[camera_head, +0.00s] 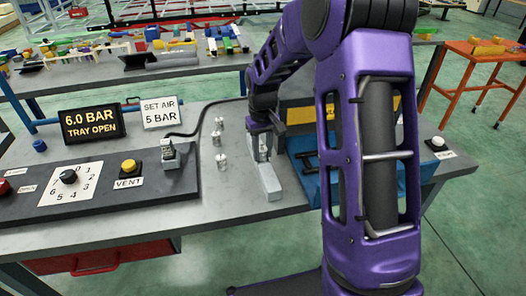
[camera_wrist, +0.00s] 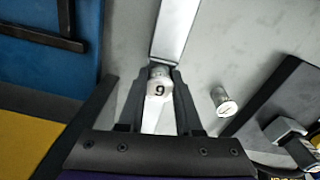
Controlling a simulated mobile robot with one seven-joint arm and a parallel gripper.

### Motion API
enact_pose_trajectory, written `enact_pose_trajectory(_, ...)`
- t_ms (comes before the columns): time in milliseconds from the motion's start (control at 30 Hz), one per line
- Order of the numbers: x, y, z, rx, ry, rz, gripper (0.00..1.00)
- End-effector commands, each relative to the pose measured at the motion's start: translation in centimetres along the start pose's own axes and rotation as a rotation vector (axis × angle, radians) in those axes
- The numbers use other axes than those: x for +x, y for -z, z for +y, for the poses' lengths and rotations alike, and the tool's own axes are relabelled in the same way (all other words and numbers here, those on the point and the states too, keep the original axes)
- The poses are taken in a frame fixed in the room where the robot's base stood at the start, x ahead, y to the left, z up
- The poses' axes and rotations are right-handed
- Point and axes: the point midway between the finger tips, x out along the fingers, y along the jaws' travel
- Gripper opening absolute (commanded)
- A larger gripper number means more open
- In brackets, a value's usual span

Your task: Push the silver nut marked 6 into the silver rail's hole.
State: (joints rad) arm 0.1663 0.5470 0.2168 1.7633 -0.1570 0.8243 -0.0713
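The silver rail (camera_head: 269,184) lies on the grey bench and also shows in the wrist view (camera_wrist: 178,25). My gripper (camera_wrist: 159,76) points down over it. A silver nut (camera_wrist: 159,88) sits between the fingertips, which appear closed against its sides. Its mark reads like a 9 in the wrist view, which faces opposite to the head view, so it fits an upside-down 6. The nut is over the rail; I cannot tell whether it touches it. The rail's hole is not visible. In the head view my gripper (camera_head: 262,150) partly covers the rail's far end.
Several other silver nuts stand left of the rail, the nearest (camera_head: 221,161) also in the wrist view (camera_wrist: 223,102). A control console (camera_head: 110,190) with dial and buttons lies further left. A blue tray (camera_head: 308,178) is close on the right, with a yellow part (camera_head: 300,115) behind.

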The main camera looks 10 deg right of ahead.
Motion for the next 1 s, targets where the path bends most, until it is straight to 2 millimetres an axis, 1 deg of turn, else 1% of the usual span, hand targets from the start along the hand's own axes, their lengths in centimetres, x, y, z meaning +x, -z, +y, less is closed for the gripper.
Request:
enact_pose_trajectory(33,2.2,-0.9,-0.1,0.002,0.008,-0.029,0.43)
enact_pose_trajectory(133,2.3,-0.9,0.0,0.002,0.007,-0.029,0.61)
enact_pose_trajectory(167,2.2,-0.9,0.0,0.002,0.007,-0.029,0.64)
enact_pose_trajectory(267,1.7,-0.9,0.0,0.002,0.007,-0.028,0.64)
enact_pose_trajectory(433,-0.6,-0.7,0.1,0.003,0.006,-0.025,0.64)
enact_pose_trajectory(600,-4.9,-0.5,0.0,0.003,0.006,-0.022,0.64)
enact_pose_trajectory(700,-7.2,-0.4,0.0,0.001,0.006,-0.022,0.64)
enact_pose_trajectory(800,-9.1,-0.4,0.0,0.001,0.007,-0.022,0.64)
enact_pose_trajectory(900,-10.5,-0.3,0.0,0.001,0.006,-0.021,0.64)
enact_pose_trajectory(1000,-11.3,-0.3,0.0,0.001,0.007,-0.023,0.64)
